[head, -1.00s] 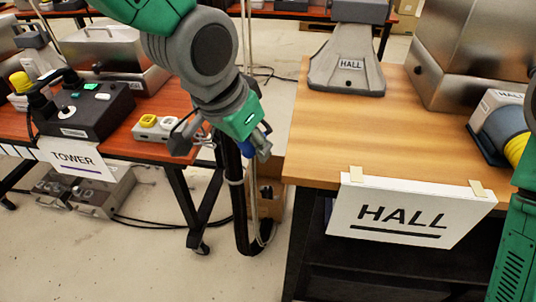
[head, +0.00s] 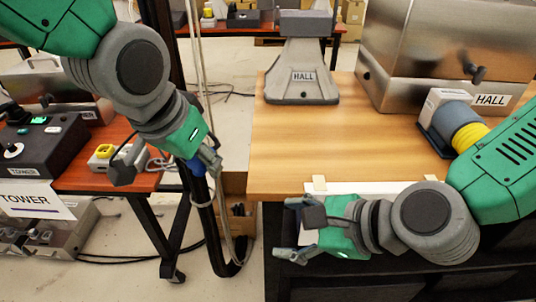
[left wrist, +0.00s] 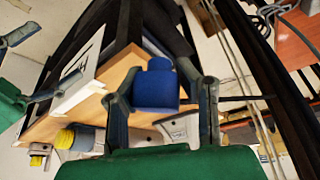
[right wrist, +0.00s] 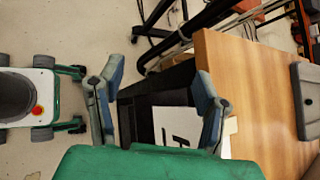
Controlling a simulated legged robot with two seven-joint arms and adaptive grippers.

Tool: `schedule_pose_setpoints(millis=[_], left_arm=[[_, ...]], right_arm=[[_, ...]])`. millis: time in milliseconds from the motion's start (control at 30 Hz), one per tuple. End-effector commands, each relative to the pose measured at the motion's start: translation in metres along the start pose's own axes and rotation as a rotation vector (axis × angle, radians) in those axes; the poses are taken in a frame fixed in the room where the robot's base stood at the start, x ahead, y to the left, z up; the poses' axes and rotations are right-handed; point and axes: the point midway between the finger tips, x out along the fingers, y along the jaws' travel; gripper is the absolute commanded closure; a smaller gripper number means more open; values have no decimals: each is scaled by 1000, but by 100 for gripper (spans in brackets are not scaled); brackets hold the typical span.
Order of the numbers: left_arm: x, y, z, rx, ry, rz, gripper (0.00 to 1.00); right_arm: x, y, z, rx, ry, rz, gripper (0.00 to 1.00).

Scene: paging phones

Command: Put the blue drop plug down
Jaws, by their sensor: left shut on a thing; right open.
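The blue drop plug (left wrist: 156,88) is between the fingers of my left gripper (left wrist: 160,95) in the left wrist view. In the head view my left gripper (head: 207,160) is shut on it, and a bit of the blue plug (head: 196,167) shows beside the fingers. They are in the air over the gap between the red-brown TOWER table (head: 130,172) and the wooden HALL table (head: 345,140). My right gripper (head: 292,228) is open and empty in front of the HALL table's front edge; it also shows in the right wrist view (right wrist: 155,95).
A grey HALL stand (head: 302,75) and a metal box (head: 400,60) stand on the HALL table. A device with a yellow band (head: 468,137) is at its right. A black post with cables (head: 208,215) rises near my left gripper. The HALL table's middle is clear.

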Motion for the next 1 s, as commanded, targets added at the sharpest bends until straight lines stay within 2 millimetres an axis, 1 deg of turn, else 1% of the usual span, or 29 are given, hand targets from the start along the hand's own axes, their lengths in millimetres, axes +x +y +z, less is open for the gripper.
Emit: schedule_pose_setpoints(millis=[33, 100, 200, 300, 400, 467, 567, 667, 900, 1000], left_arm=[[0, 0, 0, 0, 0, 0, 100], [0, 0, 0, 0, 0, 0, 100], [0, 0, 0, 0, 0, 0, 100], [0, 0, 0, 0, 0, 0, 100], [0, 0, 0, 0, 0, 0, 100], [0, 0, 0, 0, 0, 0, 100], [0, 0, 0, 0, 0, 0, 100], [0, 0, 0, 0, 0, 0, 100], [0, 0, 0, 0, 0, 0, 100], [0, 0, 0, 0, 0, 0, 100]], right_arm=[[-9, -12, 26, 77, -55, -24, 40], [-20, -24, 55, 178, -120, -40, 40], [-36, -35, 87, 291, -194, -47, 40], [-47, -42, 108, 365, -244, -47, 40], [-52, -45, 119, 403, -271, -45, 40], [-51, -46, 122, 414, -277, -44, 40], [-43, -46, 125, 418, -277, -42, 40], [-28, -47, 129, 416, -276, -41, 40], [18, -52, 141, 414, -275, -43, 40], [34, -53, 145, 414, -276, -42, 40]])
